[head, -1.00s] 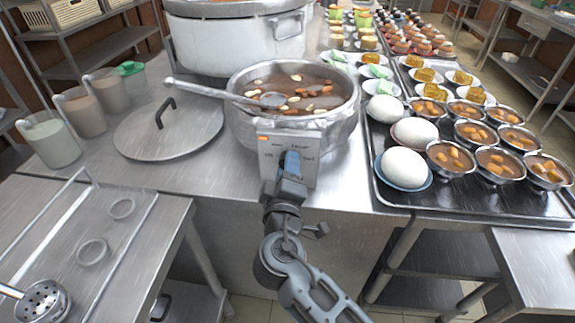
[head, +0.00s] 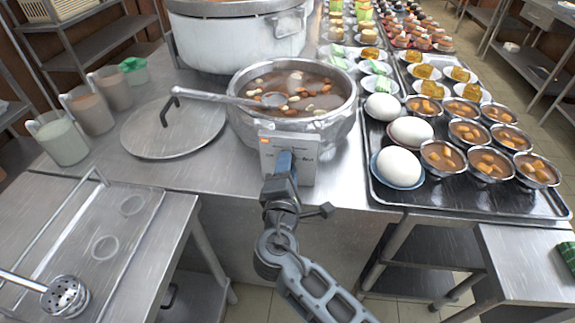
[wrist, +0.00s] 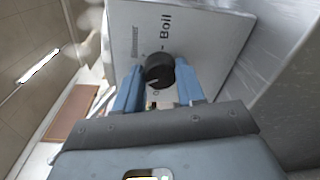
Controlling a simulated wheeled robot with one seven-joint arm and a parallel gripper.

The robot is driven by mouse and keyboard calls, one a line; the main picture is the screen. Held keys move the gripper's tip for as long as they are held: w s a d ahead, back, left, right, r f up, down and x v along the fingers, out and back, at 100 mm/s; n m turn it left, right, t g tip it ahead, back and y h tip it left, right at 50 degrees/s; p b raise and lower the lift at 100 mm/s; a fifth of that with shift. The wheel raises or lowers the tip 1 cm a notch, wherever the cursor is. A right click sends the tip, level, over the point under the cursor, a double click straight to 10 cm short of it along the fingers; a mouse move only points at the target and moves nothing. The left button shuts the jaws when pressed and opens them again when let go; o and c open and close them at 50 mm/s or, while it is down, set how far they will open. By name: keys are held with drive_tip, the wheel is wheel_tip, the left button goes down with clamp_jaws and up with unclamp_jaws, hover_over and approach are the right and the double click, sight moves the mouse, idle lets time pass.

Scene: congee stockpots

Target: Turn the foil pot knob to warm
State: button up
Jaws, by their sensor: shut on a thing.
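The foil pot (head: 240,122) is a silvery pot of brown congee with nuts and a ladle in it, on the steel counter. On its front is a white control panel (head: 304,165) with an orange mark at its upper left. In the wrist view the panel shows the words "Simmer" and "Boil" and a black round knob (wrist: 160,72). My gripper (wrist: 158,88) is at the panel, its blue fingers on both sides of the knob, shut on it. In the head view my gripper (head: 284,165) hides the knob. The knob's pointer is hard to read.
A large white pot (head: 235,42) stands behind. A lid (head: 175,135) lies left of the foil pot. A black tray (head: 470,200) with eggs and dessert cups is at right. A side table (head: 130,265) stands at front left.

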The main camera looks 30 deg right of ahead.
drive_tip(key=shift+f, duration=0.1)
idle(0.4)
drive_tip(key=o, duration=1)
drive_tip(key=shift+o, duration=0.2)
drive_tip(key=shift+s, duration=0.1)
drive_tip(key=b+v, duration=0.1)
drive_tip(key=v, duration=0.6)
drive_tip(key=shift+s+a, duration=0.25)
